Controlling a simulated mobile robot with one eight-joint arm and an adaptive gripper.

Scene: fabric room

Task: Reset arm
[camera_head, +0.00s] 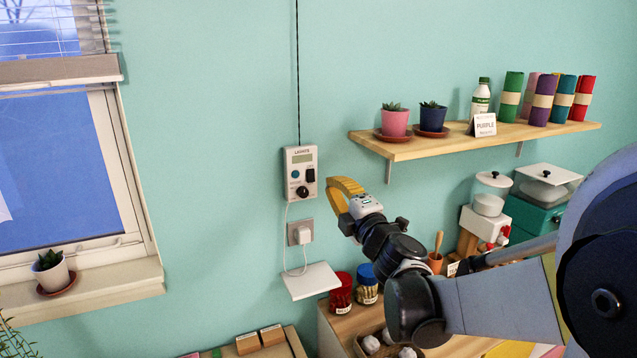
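My gripper (341,192), with yellow fingers, is raised in front of the teal wall at the end of my arm. It appears just right of a white wall control box (301,173) with a small display, a black switch and knobs. I cannot tell whether the fingertips touch the box. The fingers are seen at an angle and small, so their opening is unclear. No held object shows.
A wooden shelf (460,140) with pots, a bottle, a sign and fabric rolls hangs at the right. Below it, a wooden counter (338,330) holds jars and dispensers. A white ledge (311,281) sits under a plugged socket (300,232). A window (60,170) is left.

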